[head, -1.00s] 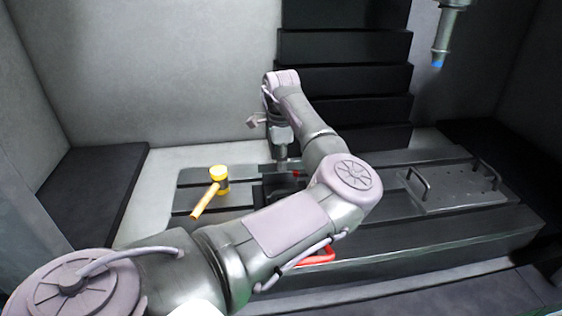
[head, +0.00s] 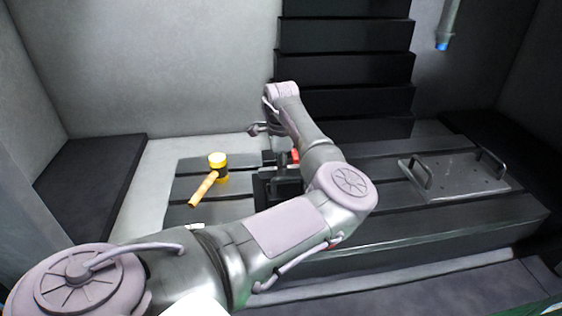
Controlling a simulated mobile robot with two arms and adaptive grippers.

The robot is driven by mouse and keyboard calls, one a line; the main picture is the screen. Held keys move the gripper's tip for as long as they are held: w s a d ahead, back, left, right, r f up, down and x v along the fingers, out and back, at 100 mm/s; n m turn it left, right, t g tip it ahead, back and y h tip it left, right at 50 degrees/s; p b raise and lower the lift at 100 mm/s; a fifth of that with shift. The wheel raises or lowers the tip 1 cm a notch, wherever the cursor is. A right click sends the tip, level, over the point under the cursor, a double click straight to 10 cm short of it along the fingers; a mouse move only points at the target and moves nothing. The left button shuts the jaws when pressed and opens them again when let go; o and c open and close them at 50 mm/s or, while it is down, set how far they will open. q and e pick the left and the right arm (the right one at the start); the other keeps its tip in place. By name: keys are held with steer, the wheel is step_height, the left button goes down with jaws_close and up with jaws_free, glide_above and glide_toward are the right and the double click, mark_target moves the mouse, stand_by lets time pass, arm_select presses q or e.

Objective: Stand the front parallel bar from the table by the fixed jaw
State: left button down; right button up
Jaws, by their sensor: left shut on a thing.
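My left gripper (head: 281,163) hangs pointing down at the small dark vise (head: 262,190) on the machine table (head: 390,210). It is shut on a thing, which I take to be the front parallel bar. The bar itself is too small and hidden to make out. My left forearm covers much of the vise, so the fixed jaw does not show clearly, nor whether the bar touches it. A red patch (head: 295,156) shows beside the gripper. My right gripper is not in view.
A yellow mallet (head: 206,185) lies on the table left of the vise. A small pale piece (head: 194,226) lies near the table's front edge. A grey plate with two handles (head: 455,178) is at the right. A blue-tipped spindle (head: 443,42) hangs at upper right.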

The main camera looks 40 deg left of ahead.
arm_select(q)
steer(key=shift+f, duration=0.1)
steer(key=c, duration=1.2)
jaws_free()
steer(key=shift+o, duration=0.7)
steer(key=shift+d, duration=0.1)
step_height(320, 180, up, 11)
steer(key=p, duration=1.3)
